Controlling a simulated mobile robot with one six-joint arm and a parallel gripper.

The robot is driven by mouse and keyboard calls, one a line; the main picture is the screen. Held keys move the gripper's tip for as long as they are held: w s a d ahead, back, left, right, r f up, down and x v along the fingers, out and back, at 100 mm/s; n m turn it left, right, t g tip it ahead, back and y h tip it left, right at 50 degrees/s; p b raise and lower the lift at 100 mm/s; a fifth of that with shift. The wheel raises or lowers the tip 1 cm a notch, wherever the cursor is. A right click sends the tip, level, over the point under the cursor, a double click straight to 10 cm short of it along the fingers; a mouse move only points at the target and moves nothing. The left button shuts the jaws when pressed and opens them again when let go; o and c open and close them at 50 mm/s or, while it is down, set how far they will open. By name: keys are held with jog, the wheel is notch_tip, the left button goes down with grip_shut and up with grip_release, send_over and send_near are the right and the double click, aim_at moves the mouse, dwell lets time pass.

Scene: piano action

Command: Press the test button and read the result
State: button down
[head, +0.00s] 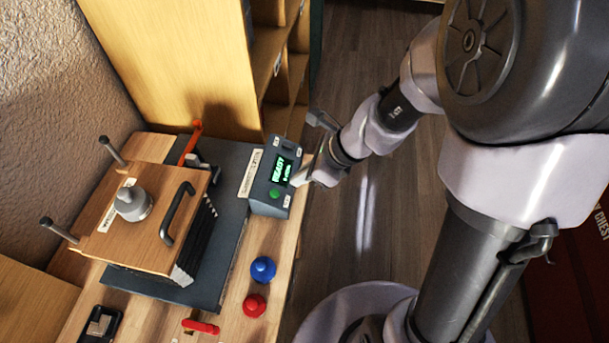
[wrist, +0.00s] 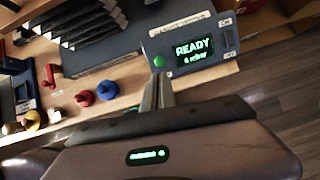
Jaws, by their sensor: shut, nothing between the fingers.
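The grey test box (head: 265,207) stands at the right edge of the bench, with a lit screen (head: 281,170) and a round green button (head: 274,194). In the wrist view the screen (wrist: 194,49) reads "READY" with a smaller line under it, which I read as "& other" but not surely. The green button (wrist: 159,61) lies just beyond my fingertips (wrist: 158,78) there. My gripper (head: 299,180) is shut and empty, beside the box's right side in the head view. I cannot tell whether the fingertips touch the button.
A wooden piano action block (head: 150,225) with a black handle and metal posts sits on a dark mat left of the box. Blue (head: 263,269) and red (head: 255,305) knobbed pieces stand in front of it. A wooden cabinet (head: 180,60) rises behind.

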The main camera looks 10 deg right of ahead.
aim_at(276, 193)
jog(key=b+x, duration=0.4)
jog(key=x, duration=0.5)
jog(key=shift+d, duration=0.1)
